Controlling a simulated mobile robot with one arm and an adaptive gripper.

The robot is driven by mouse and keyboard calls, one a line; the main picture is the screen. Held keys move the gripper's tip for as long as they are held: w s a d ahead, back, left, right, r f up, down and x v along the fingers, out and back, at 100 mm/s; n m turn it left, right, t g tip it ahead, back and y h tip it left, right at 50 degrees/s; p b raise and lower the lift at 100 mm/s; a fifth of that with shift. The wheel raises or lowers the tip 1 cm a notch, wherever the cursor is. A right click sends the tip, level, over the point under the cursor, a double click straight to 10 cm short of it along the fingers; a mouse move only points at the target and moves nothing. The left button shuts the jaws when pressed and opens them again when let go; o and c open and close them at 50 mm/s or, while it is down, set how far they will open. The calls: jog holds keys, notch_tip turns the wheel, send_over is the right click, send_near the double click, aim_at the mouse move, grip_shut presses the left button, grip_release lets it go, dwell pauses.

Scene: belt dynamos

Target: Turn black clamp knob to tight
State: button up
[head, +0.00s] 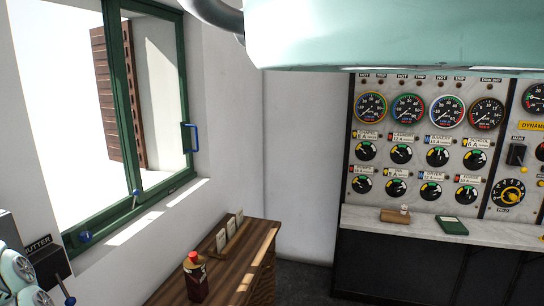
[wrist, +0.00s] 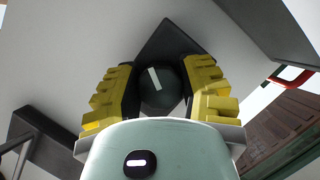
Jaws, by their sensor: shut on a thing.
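A round black knob (wrist: 160,97) with a short white pointer line shows in the wrist view. It sits in front of a dark, diamond-shaped plate (wrist: 168,45) on a pale wall. The white line leans a little left of upright in that view. My gripper (wrist: 160,84) has its yellow-padded fingers on both sides of the knob and is shut on it. The lower part of the knob is hidden behind the gripper's body. I cannot make out the knob or my fingers in the head view. No tight or loose marking is readable.
In the head view, a green-framed window (head: 126,110) is at left, with a shutter lever box (head: 38,262) below. A wooden cabinet (head: 250,252) carries a red-capped bottle (head: 196,277). A gauge panel (head: 428,175) stands at right. Dark floor lies between.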

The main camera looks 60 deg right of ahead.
jog(key=o, duration=1.2)
notch_tip(320, 180, up, 10)
jog(key=shift+f, duration=0.1)
jog(key=shift+s, duration=0.1)
